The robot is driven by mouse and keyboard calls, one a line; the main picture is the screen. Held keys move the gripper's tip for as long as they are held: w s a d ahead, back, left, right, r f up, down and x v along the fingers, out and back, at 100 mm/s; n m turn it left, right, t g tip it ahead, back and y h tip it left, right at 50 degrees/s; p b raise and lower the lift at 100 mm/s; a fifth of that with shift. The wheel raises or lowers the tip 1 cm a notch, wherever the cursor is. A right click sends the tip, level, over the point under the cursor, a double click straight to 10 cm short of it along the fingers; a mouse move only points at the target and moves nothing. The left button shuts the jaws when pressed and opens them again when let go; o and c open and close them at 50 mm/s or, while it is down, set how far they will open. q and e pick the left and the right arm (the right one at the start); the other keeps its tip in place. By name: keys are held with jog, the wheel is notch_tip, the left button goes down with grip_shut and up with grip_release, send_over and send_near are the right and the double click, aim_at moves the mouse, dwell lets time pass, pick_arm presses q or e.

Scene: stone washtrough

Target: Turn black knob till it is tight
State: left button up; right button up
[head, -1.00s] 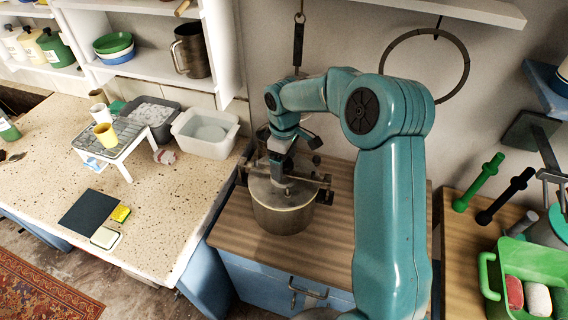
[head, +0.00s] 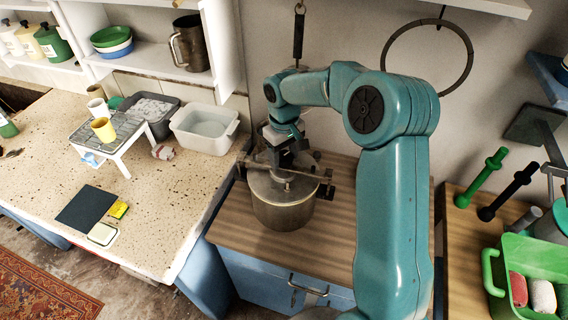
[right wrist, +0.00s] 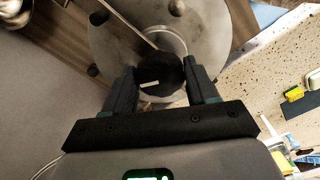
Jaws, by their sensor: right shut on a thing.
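A grey metal pot (head: 283,213) with a round lid stands on the wooden top of a blue cabinet. In the right wrist view the lid (right wrist: 205,50) lies beneath the black knob (right wrist: 160,72), which has a white mark on its face. My right gripper (right wrist: 160,82) has one finger on each side of the knob and is shut on it. In the head view my right gripper (head: 284,172) points down at the middle of the lid and hides the knob. My left gripper is not in view.
Left of the pot, a speckled counter holds a white basin (head: 204,130), a grey tub (head: 151,114) and a small white rack (head: 117,140). A wall ring (head: 468,72) hangs behind my arm. A green tub (head: 493,262) stands at right. The wooden top before the pot is clear.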

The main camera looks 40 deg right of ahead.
jog(key=m+b, duration=0.1)
jog(key=m, duration=0.4)
jog(key=shift+f, duration=0.15)
jog(key=m+b, duration=0.1)
jog(key=m, duration=0.2)
jog(key=shift+m, duration=0.9)
jog(key=o, duration=0.8)
jog(key=shift+d, duration=0.1)
